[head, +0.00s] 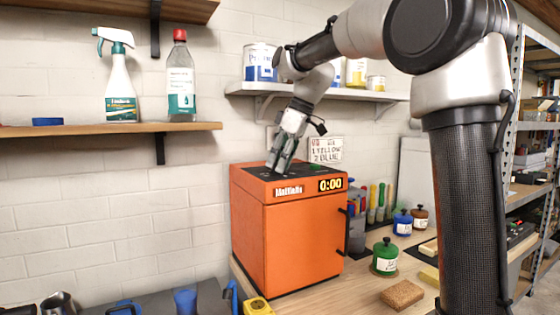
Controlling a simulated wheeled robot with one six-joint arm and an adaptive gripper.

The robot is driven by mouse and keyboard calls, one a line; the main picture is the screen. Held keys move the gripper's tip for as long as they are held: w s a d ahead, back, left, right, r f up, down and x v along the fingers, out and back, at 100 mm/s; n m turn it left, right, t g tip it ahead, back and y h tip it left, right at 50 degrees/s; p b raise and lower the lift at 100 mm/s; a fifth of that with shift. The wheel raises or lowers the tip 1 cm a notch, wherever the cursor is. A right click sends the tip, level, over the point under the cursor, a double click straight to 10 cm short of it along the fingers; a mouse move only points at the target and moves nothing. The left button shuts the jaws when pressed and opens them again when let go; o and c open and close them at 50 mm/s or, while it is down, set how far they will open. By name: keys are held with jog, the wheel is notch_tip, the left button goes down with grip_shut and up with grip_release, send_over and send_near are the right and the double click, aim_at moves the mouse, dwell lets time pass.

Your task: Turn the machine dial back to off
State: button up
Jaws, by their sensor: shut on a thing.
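The orange machine (290,243) stands on the wooden bench in the head view. It has a dark top panel and a small front display reading 0:00 (331,184). My gripper (277,168) points down at the dark top of the machine, left of the display. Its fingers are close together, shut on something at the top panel. The dial is hidden by the fingers, so I cannot see which way it points.
Green (385,257), blue (403,223) and brown jars stand right of the machine, near a sponge-like block (402,294). A handwritten sign (326,150) hangs behind it. Wall shelves hold a spray bottle (119,85), another bottle (180,82) and paint cans (260,63).

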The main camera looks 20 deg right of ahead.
dwell(0.3)
jog(key=o, duration=1)
jog(key=v, duration=1.2)
jog(key=s+d+f+m+h, duration=0.1)
jog(key=s+d+f+m, duration=0.2)
jog(key=s+f, duration=0.5)
jog(key=s+d+f+m+t+h, duration=0.1)
jog(key=s+d+f+m, duration=0.3)
jog(key=s+f, duration=0.4)
jog(key=s+d+f+m+h, duration=0.1)
jog(key=s+d+f+m, duration=0.2)
jog(key=s+f, duration=0.5)
jog(key=s+m, duration=0.1)
jog(key=s, duration=0.2)
jog(key=shift+s+d+f+t+h, duration=0.25)
jog(key=shift+d+f+t+h, duration=0.05)
jog(key=shift+f+t+h, duration=0.1)
